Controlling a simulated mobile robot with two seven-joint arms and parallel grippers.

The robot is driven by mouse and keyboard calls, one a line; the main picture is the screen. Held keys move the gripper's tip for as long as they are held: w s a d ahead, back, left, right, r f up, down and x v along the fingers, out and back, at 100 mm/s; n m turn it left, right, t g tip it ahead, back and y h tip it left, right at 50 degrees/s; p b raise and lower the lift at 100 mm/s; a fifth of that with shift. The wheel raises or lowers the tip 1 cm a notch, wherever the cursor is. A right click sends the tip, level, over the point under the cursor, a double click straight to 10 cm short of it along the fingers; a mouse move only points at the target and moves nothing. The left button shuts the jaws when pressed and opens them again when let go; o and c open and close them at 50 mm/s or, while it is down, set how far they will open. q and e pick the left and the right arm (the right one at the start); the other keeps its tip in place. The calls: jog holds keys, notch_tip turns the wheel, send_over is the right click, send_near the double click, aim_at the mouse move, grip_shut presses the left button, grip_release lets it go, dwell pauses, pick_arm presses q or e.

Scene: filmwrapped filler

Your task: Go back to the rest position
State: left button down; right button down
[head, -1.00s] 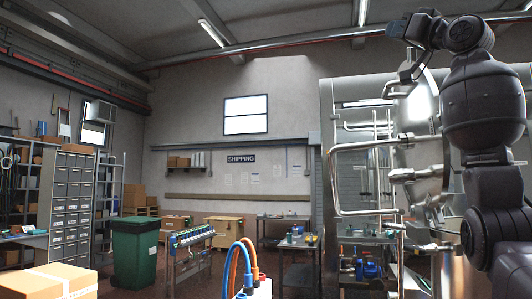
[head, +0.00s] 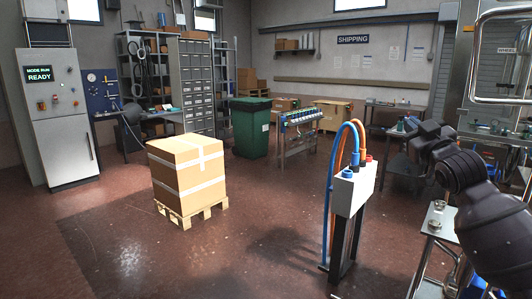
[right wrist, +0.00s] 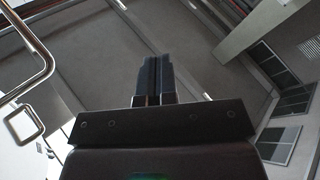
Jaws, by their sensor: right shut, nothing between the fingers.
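My right arm comes in at the right of the head view, with its dark wrist end beside the metal-framed machine. My right gripper (right wrist: 155,78) shows best in the right wrist view, where its two dark fingers lie together with nothing between them. The fingers point up towards the wall and ceiling. In the head view its fingertips are small and hard to make out. My left gripper and left arm are not in view.
A wrapped cardboard box (head: 187,170) stands on a pallet (head: 193,217) on open floor. A post with blue and orange hoses (head: 352,190) stands mid-right. A metal cart (head: 437,222) is close to my right arm. A grey cabinet (head: 57,120) is at left. The front floor is clear.

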jog(key=s+a+f+g, duration=0.15)
jog(key=s+f, duration=0.25)
jog(key=f, duration=0.7)
jog(key=s+a+f+m+g, duration=0.15)
jog(key=s+f, duration=0.25)
jog(key=f, duration=0.6)
jog(key=s+a+f, duration=0.3)
jog(key=s+f, duration=0.1)
jog(key=f, duration=0.7)
jog(key=s+a+f+m+g+h, duration=0.1)
jog(key=s+f+g, duration=0.5)
jog(key=s+f, duration=1.7)
jog(key=s+m+h, duration=0.1)
jog(key=s+m, duration=0.1)
jog(key=s, duration=0.1)
jog(key=shift+s+m+g+h, duration=0.25)
jog(key=shift+m+g+h, duration=0.1)
jog(key=shift+g+h, duration=0.05)
jog(key=shift+f, duration=0.1)
